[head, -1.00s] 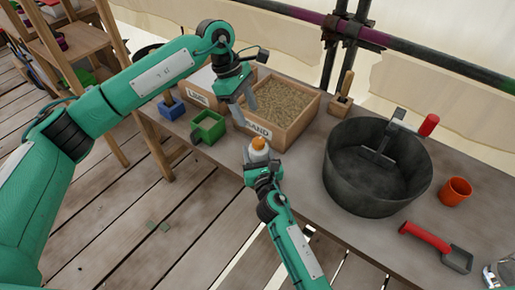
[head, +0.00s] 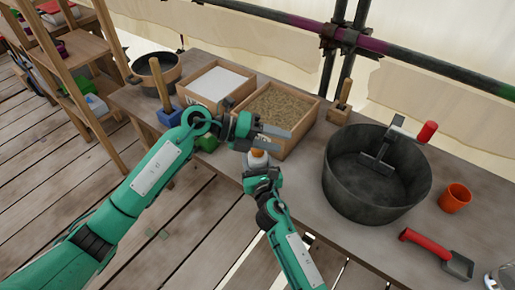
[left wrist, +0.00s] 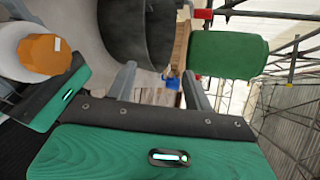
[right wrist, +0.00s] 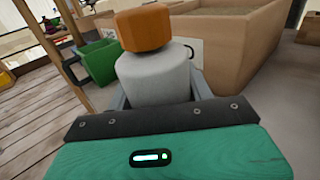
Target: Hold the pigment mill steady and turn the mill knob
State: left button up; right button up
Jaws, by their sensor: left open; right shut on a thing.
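The pigment mill has a white body (head: 257,162) and a faceted orange mill knob (head: 257,153) on top. My right gripper (head: 259,172) is shut on the white body and holds it in front of the sand box. In the right wrist view, the body (right wrist: 158,80) sits between the fingers with the knob (right wrist: 143,27) above it. My left gripper (head: 275,136) is open and empty, just behind and above the mill, its fingers pointing right. In the left wrist view, the knob (left wrist: 45,57) is at the left, outside the fingers.
A sand box (head: 293,142) and a lime box (head: 188,95) stand behind the grippers. A green container (head: 207,143) is partly hidden by my left arm. A large dark tub (head: 350,190), an orange cup (head: 455,198) and a red-handled scoop (head: 428,241) are at right.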

pick_arm(q)
jog(key=f+n+t+h, duration=0.1)
jog(key=n+t, duration=0.1)
jog(key=n, duration=0.3)
jog(key=n+t+y, duration=0.3)
jog(key=n+t, duration=0.9)
jog(key=n, duration=1.4)
send_near(253, 152)
jog(key=x, duration=1.1)
jog(key=shift+w+d, duration=0.25)
jog(key=shift+d, duration=0.05)
jog(key=c, duration=1)
